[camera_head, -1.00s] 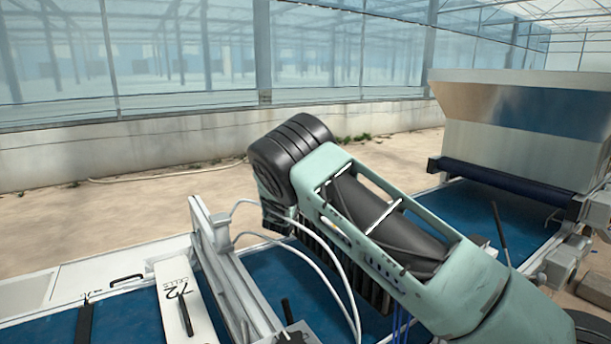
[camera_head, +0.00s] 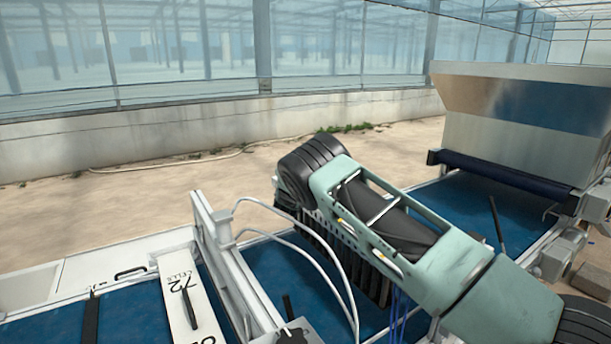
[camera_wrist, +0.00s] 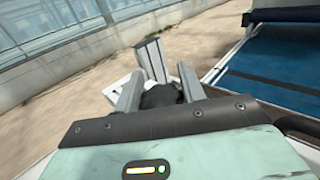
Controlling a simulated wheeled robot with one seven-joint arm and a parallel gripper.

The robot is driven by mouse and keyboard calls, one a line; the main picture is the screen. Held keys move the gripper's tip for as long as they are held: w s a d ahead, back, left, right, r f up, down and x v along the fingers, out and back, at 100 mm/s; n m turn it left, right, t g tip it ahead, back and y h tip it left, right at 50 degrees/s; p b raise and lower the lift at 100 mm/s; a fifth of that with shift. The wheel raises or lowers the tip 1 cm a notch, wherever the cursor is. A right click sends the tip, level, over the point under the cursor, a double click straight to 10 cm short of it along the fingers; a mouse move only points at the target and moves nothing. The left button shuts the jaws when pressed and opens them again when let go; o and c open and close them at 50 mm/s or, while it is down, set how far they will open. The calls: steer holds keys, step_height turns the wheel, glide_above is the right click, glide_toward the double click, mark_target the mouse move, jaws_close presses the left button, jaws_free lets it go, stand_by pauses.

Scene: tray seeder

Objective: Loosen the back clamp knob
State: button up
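In the wrist view, the two grey fingers of my gripper (camera_wrist: 159,74) stand apart. A dark rounded thing, probably the clamp knob (camera_wrist: 160,97), shows between them, low down and partly hidden by the gripper body. I cannot tell whether the fingers touch it. A pale upright bracket (camera_wrist: 152,58) stands just beyond the fingertips. In the head view, my arm covers the fingers, and I cannot make out the back clamp knob there.
A white frame (camera_head: 222,262) with pale hoses (camera_head: 325,272) stands left of my arm over the blue belt (camera_head: 268,270). A plate marked 72 cells (camera_head: 178,286) lies further left. A metal hopper (camera_head: 475,125) is at the right. A dark rod (camera_head: 497,222) stands near my arm.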

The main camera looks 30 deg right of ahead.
steer(key=c, duration=0.4)
steer(key=shift+c, duration=0.2)
